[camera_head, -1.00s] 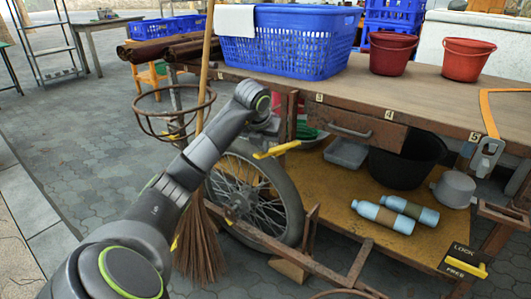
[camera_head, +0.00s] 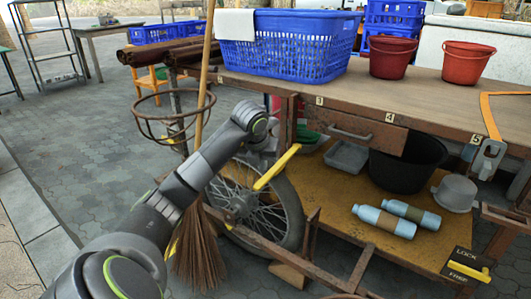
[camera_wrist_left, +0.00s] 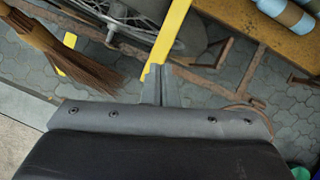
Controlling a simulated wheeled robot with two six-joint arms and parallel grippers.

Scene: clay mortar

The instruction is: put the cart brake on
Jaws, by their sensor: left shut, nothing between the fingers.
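A yellow lever (camera_head: 277,168) slants up to the right in front of the cart's spoked wheel (camera_head: 262,205). In the left wrist view the yellow lever (camera_wrist_left: 170,32) runs up from my fingertips. My left gripper (camera_head: 268,158) is at the lever, with its fingers shut and empty. In the left wrist view the left gripper (camera_wrist_left: 160,72) overlaps the lever's lower end; I cannot tell if it presses on it. A black LOCK/FREE plate (camera_head: 465,262) with a yellow bar sits at the lower right of the cart; the bar is beside FREE. My right gripper is out of view.
A broom (camera_head: 200,250) stands left of the wheel, near my arm. A wooden wedge (camera_head: 290,273) lies below the wheel. Bottles (camera_head: 385,220) and a black tub (camera_head: 407,160) are on the lower shelf. A rusty ring (camera_head: 174,118) hangs behind my arm.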

